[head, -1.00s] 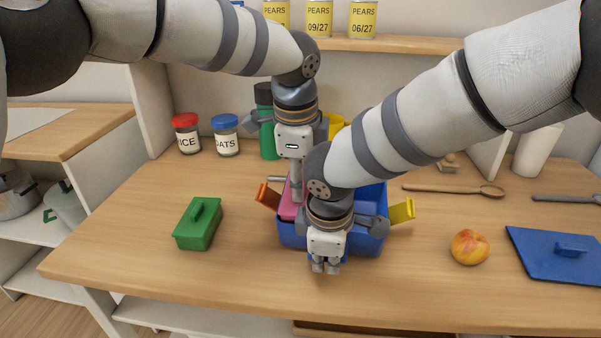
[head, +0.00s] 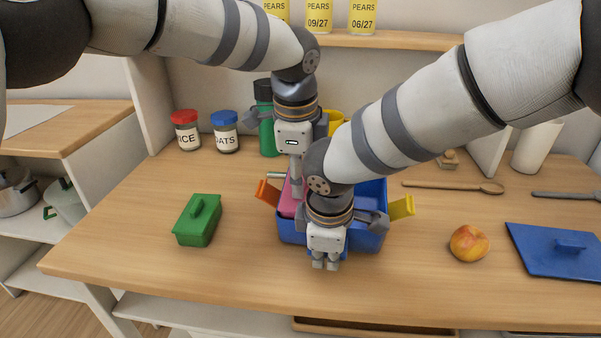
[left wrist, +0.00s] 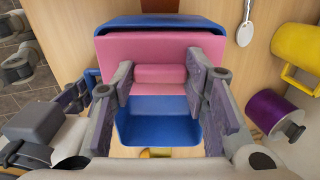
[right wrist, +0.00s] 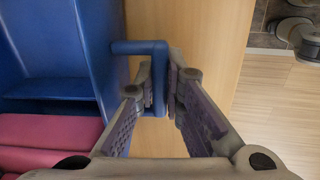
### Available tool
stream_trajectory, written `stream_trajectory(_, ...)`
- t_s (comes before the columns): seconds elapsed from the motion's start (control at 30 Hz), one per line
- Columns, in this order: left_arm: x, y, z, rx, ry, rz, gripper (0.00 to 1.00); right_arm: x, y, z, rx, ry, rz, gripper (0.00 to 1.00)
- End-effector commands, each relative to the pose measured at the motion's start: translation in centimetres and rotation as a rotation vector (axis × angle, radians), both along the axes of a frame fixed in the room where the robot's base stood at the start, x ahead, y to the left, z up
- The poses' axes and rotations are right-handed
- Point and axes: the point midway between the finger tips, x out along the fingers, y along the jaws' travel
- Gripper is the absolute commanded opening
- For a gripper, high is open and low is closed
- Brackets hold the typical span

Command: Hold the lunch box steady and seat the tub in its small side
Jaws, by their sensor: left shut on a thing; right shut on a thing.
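The blue lunch box (head: 374,222) stands on the wooden table, with an orange clip (head: 267,194) at its left end and a yellow clip (head: 401,207) at its right. My right gripper (head: 325,264) is shut on the box's blue handle (right wrist: 146,47) at the near side. My left gripper (left wrist: 160,85) is shut on the raised ridge of the pink tub (left wrist: 125,50). The tub is at the box's left part, also visible in the right wrist view (right wrist: 45,145). Blue interior shows beside it. I cannot tell whether the tub rests on the box floor.
A green lidded box (head: 198,222) stands left. A peach (head: 468,243), a blue lid (head: 555,258) and a wooden spoon (head: 450,187) lie right. Jars (head: 186,132) and a green bottle (head: 267,138) stand behind. The table's front edge is close to my right gripper.

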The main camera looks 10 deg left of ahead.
Motion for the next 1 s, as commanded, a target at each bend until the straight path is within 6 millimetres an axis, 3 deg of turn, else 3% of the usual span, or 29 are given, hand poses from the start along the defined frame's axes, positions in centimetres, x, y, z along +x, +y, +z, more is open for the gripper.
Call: stream_trajectory(1.0,0.5,0.0,-1.6,0.0,-0.001,0.0,0.0,0.0,0.0,0.1,0.0,-0.001,0.0,0.0)
